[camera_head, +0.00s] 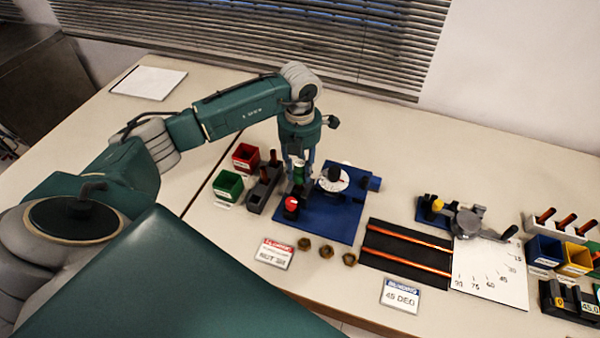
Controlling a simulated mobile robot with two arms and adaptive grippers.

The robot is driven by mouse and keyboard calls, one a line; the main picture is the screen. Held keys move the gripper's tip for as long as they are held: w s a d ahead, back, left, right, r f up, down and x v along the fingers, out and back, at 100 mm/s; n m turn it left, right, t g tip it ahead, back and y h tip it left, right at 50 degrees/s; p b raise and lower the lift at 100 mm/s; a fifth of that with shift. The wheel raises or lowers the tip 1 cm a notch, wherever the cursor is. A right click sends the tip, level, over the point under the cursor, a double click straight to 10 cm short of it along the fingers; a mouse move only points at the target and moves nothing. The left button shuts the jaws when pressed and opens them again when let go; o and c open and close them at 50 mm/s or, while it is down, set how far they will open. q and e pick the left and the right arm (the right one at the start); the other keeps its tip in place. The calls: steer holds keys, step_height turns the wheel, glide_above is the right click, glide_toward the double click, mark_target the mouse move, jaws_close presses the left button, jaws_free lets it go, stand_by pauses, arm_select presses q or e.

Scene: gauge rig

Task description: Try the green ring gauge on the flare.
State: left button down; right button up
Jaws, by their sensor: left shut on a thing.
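My left gripper (298,180) points down over the left part of the blue rig plate (325,222). It is shut on a small green piece, the green ring gauge (298,171), which shows between the fingers. The gauge is mostly hidden by the fingers. The flare is not clearly visible; I cannot tell whether the gauge touches it. A red knob (292,203) stands just in front of the gripper, and a white dial (332,178) is to its right on the rig. My right gripper is not in view.
A dark rack (262,193) with upright handles stands left of the gripper, beside a green bin (228,185) and a red bin (245,157). Several brass nuts (326,251) and a red-headed sign (274,253) lie in front. Copper tubes (408,260) and a bender (465,220) are right.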

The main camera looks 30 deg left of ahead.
mark_target(300, 163)
arm_select(q)
steer(key=shift+r+p, duration=1.5)
steer(key=shift+r, duration=1)
